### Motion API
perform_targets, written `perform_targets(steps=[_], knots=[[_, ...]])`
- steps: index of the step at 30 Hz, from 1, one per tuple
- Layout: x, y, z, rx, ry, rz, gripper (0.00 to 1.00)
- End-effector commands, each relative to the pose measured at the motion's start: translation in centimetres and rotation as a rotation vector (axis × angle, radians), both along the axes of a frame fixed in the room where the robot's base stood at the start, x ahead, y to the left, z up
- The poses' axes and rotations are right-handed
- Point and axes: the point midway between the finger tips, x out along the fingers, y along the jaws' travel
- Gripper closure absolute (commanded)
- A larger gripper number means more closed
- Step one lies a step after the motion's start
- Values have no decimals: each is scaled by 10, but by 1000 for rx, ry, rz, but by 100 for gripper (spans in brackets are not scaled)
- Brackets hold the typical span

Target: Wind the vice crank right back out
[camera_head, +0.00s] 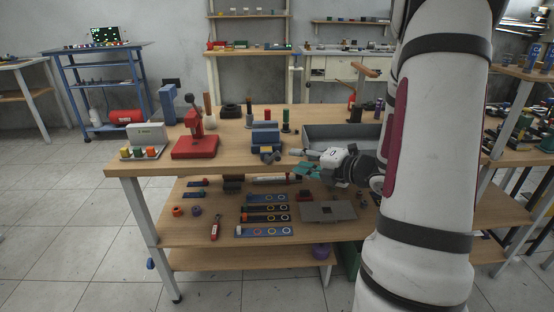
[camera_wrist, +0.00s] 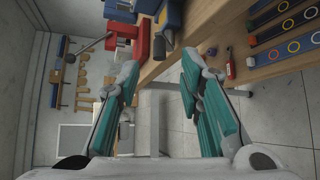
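The blue vice (camera_head: 265,139) stands on the wooden bench top near its front edge. Its crank (camera_head: 268,156) is the small dark part at the vice's front; its exact turn is too small to tell. In the wrist view the blue vice (camera_wrist: 173,14) is at the top, cut by the frame, with grey round parts below it. My gripper (camera_head: 302,161) is at the bench's front edge, to the right of the vice and apart from it. In the wrist view my gripper (camera_wrist: 158,72) has its teal fingers spread wide, with nothing between them.
A red press (camera_head: 196,147) stands left of the vice, with its lever up. A grey tray (camera_head: 340,136) is at the right. The lower shelf (camera_head: 180,232) holds blue strips with rings and a grey plate (camera_head: 328,211). The floor in front is clear.

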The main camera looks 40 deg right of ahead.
Motion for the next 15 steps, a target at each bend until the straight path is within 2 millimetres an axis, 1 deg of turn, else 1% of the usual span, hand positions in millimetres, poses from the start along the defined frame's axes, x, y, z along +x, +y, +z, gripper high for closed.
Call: perform_targets(steps=[1, 9, 12, 15], knots=[[11, 3, -4, 0, -1, 4, 66], [59, 10, -17, -2, 0, 4, 66], [71, 12, -20, -2, 0, 4, 66], [79, 13, -22, -2, 0, 4, 66]])
